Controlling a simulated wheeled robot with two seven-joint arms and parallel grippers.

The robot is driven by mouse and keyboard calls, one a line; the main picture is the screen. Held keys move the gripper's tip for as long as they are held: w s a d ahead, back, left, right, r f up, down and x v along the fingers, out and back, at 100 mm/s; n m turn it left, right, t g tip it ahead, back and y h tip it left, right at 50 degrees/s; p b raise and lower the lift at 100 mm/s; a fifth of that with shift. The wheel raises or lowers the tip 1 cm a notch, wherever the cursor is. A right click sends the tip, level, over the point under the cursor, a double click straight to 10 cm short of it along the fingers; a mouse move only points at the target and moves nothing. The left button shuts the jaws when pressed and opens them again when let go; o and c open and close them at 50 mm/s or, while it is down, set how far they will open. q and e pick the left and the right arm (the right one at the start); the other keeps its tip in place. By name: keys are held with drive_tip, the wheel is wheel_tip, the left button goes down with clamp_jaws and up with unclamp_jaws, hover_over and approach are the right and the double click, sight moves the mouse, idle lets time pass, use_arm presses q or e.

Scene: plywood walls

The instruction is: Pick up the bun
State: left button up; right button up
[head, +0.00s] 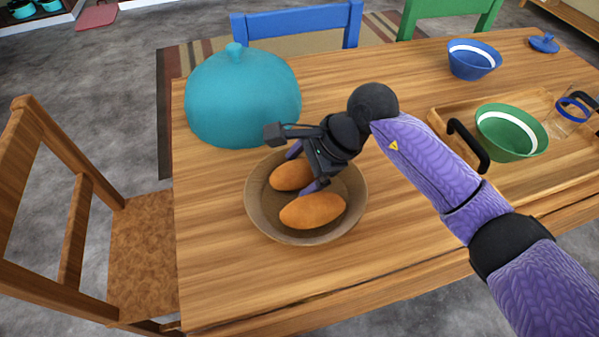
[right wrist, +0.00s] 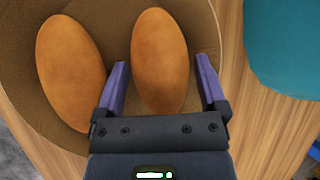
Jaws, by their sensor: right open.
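Two orange-brown buns lie side by side in a round brown bowl on the wooden table. The farther bun (head: 291,175) sits between the open fingers of my right gripper (head: 302,169); it also shows in the right wrist view (right wrist: 159,60), with a finger on each side. The nearer bun (head: 312,211) is outside the fingers, on the left in the right wrist view (right wrist: 70,72). The bowl (head: 258,216) surrounds both buns. Whether the fingers touch the farther bun I cannot tell. My left gripper is not in view.
A large teal lidded dome (head: 240,100) stands just behind the bowl. A wooden tray (head: 520,175) with a green bowl (head: 511,133) is at the right, a blue bowl (head: 473,60) farther back. The table's front left (head: 225,285) is clear.

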drive_tip(key=shift+r, duration=0.1)
drive_tip(key=c, duration=1.1)
